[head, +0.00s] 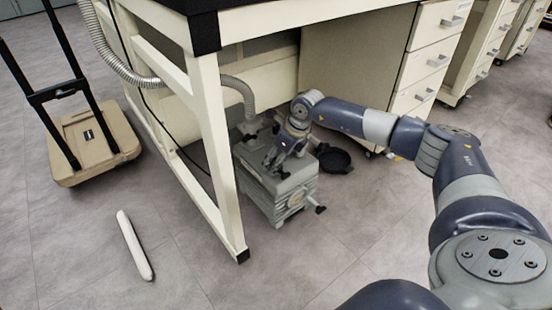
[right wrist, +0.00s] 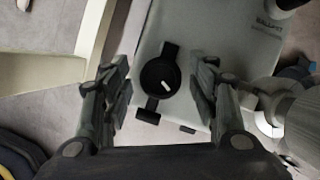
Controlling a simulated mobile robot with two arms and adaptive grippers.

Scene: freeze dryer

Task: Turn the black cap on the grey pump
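The grey pump (head: 277,184) stands on the floor under the bench. In the right wrist view its pale top (right wrist: 200,50) fills the middle. The round black cap (right wrist: 160,79) has two opposite tabs and a small white mark, and lies between the fingers of my right gripper (right wrist: 160,88). The fingers are open, with a gap on each side of the cap. In the head view my right gripper (head: 277,160) points down over the pump top and hides the cap. My left gripper is in neither view.
The bench leg (head: 215,150) stands just left of the pump. A corrugated hose (head: 243,95) rises behind it. A black round pan (head: 334,158) lies to its right. A white rod (head: 134,246) and a beige cart (head: 95,145) are on the left floor.

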